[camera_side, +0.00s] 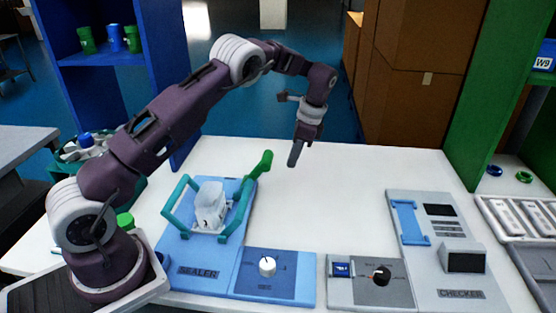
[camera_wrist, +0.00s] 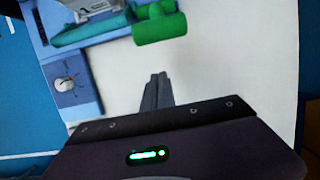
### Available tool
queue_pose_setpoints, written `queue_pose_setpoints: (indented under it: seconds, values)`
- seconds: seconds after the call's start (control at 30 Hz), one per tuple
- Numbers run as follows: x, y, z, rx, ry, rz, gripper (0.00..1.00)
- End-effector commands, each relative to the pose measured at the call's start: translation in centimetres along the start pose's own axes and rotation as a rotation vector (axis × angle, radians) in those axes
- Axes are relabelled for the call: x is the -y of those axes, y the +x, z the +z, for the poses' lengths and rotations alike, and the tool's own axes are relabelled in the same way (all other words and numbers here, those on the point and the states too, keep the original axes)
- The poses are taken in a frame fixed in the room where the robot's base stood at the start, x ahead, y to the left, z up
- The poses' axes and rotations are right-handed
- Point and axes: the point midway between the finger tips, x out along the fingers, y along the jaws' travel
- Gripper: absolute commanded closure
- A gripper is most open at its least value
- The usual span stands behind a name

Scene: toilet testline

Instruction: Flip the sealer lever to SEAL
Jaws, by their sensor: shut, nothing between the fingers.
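The blue sealer (camera_side: 175,252) stands at the left of the white table, with a teal frame and a green-handled lever (camera_side: 262,163) sticking up at its back right. In the wrist view the green lever handle (camera_wrist: 160,27) shows at the top, ahead of my fingers. A whitish, partly clear object (camera_side: 211,205) sits inside the sealer's frame. My gripper (camera_side: 293,162) is shut and empty, pointing down above the table to the right of the lever, apart from it. My closed fingers also show in the wrist view (camera_wrist: 157,90).
A blue panel with a white knob (camera_side: 267,266) adjoins the sealer. A grey panel with a black knob (camera_side: 380,275) and the checker (camera_side: 430,240) stand at the right. The white table (camera_side: 340,190) is clear behind the panels. Brown boxes (camera_side: 420,90) stand behind.

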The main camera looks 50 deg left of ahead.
Motion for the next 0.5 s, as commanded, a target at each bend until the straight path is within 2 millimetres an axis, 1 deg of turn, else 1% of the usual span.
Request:
queue_pose_setpoints:
  seconds: [0.03,0.17,0.2,0.3,0.4,0.5]
  values:
    - [-0.1,1.2,0.1,0.003,0.0,0.004,1.0]
    - [-0.1,3.9,0.1,0.002,-0.001,0.004,1.0]
    - [0.0,3.2,1.0,-0.001,-0.003,0.001,1.0]
    - [0.0,2.6,2.4,-0.001,-0.002,-0.001,1.0]
    - [0.0,2.3,3.3,0.0,-0.001,0.0,1.0]
    - [0.0,2.2,3.8,0.0,-0.001,0.0,1.0]
